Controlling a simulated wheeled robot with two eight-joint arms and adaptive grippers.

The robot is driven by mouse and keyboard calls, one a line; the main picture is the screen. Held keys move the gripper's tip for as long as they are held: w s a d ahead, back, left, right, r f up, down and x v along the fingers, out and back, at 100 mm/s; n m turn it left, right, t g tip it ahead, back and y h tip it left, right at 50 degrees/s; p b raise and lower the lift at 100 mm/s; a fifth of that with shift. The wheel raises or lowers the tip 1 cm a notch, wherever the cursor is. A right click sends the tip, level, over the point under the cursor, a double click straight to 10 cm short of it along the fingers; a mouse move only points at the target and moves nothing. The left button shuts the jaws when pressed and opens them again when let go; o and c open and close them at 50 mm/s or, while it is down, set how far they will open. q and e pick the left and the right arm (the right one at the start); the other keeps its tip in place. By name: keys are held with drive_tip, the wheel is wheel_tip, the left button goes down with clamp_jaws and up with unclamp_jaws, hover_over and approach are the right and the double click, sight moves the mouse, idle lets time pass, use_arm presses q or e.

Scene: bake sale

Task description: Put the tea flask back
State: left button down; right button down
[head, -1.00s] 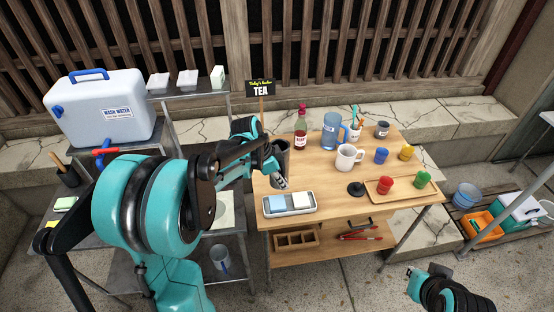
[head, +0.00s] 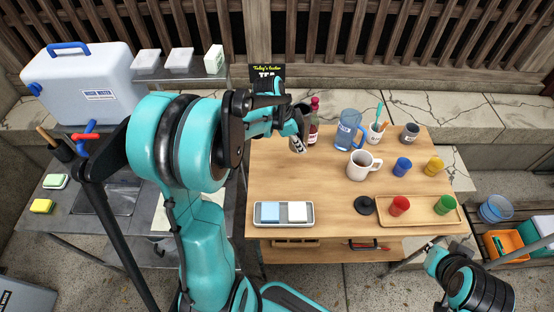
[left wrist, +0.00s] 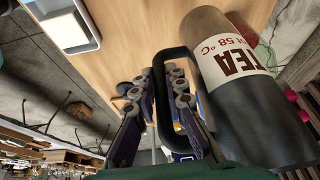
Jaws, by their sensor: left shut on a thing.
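The tea flask (left wrist: 250,90) is a dark grey cylinder with a white and brown TEA label and a black loop handle (left wrist: 163,100). In the left wrist view, my left gripper (left wrist: 160,85) is shut on this handle, one finger on each side. In the head view, the flask (head: 303,112) shows partly behind my left gripper (head: 296,146), at the back left of the wooden table (head: 320,180), close to the red-capped bottle (head: 313,125). Whether its base touches the table is hidden. My right gripper (head: 431,249) is low at the front right, away from the table; its jaws are unclear.
A black TEA sign (head: 262,75) stands behind the flask. A blue jug (head: 347,130), a white mug (head: 362,166), a black disc (head: 364,205) and a wooden tray (head: 419,221) with cups stand to the right. The table's middle is clear.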

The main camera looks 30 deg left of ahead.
use_arm(q)
drive_tip(key=s+a+f+b, duration=0.1)
drive_tip(key=a+f, duration=0.1)
drive_tip(key=f, duration=0.1)
drive_tip(key=s+a+f+b, duration=0.1)
drive_tip(key=s+a+f, duration=0.1)
drive_tip(key=f, duration=0.1)
drive_tip(key=s+a+f+b, duration=0.1)
drive_tip(key=s+a+f, duration=0.1)
drive_tip(key=a+f, duration=0.1)
drive_tip(key=shift+d, duration=0.1)
drive_tip(key=c, duration=1.9)
unclamp_jaws()
drive_tip(key=shift+f, duration=0.15)
drive_tip(key=o, duration=0.3)
drive_tip(key=shift+o, duration=0.2)
